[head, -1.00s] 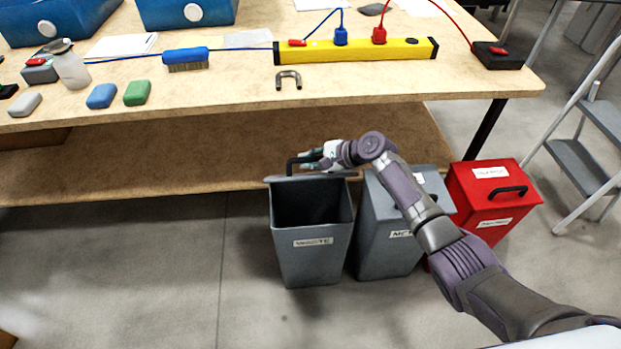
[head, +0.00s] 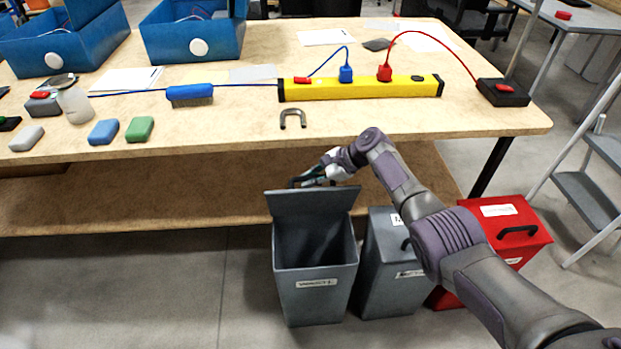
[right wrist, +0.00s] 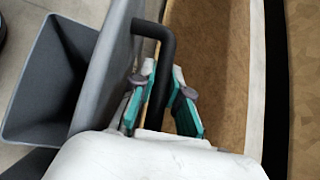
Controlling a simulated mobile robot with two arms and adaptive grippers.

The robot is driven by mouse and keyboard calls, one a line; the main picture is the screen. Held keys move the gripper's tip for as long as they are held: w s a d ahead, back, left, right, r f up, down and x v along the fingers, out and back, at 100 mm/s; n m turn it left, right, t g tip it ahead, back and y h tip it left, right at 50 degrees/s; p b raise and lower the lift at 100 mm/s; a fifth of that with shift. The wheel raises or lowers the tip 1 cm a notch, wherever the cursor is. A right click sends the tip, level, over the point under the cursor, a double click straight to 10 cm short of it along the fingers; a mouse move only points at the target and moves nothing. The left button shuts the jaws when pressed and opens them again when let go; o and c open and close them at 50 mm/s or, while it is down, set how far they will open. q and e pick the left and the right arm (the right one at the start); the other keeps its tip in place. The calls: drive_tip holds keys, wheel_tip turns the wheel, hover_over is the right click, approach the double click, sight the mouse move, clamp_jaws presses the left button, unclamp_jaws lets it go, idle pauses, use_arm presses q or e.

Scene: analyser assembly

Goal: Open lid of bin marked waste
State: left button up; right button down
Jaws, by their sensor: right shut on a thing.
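The grey waste bin (head: 316,291) stands on the floor in front of the table, with a white label on its front. Its lid (head: 311,205) is tilted up at the back, and the bin's mouth is open. My right gripper (head: 308,178) is behind the raised lid. In the right wrist view, my right gripper (right wrist: 163,92) has its teal fingers on both sides of the black lid handle (right wrist: 166,50) and is shut on it. The lid (right wrist: 107,67) also shows there, edge-on, with the open bin (right wrist: 48,85) at the left. My left gripper is not in view.
A second grey bin (head: 385,262) and a red bin (head: 513,232), both with lids shut, stand to the right. The wooden table (head: 230,125) with its lower shelf (head: 150,205) lies behind. Floor to the left of the bins is clear.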

drive_tip(key=c, duration=1.2)
unclamp_jaws()
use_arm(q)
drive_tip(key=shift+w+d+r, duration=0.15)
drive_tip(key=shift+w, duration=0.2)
use_arm(e)
drive_tip(key=shift+o, duration=0.3)
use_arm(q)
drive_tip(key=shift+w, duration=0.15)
use_arm(e)
drive_tip(key=shift+s+d+r, duration=0.1)
drive_tip(key=shift+d+r, duration=0.2)
drive_tip(key=shift+d, duration=0.05)
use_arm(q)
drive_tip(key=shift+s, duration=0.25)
use_arm(e)
drive_tip(key=v, duration=1.1)
drive_tip(key=shift+r, duration=0.1)
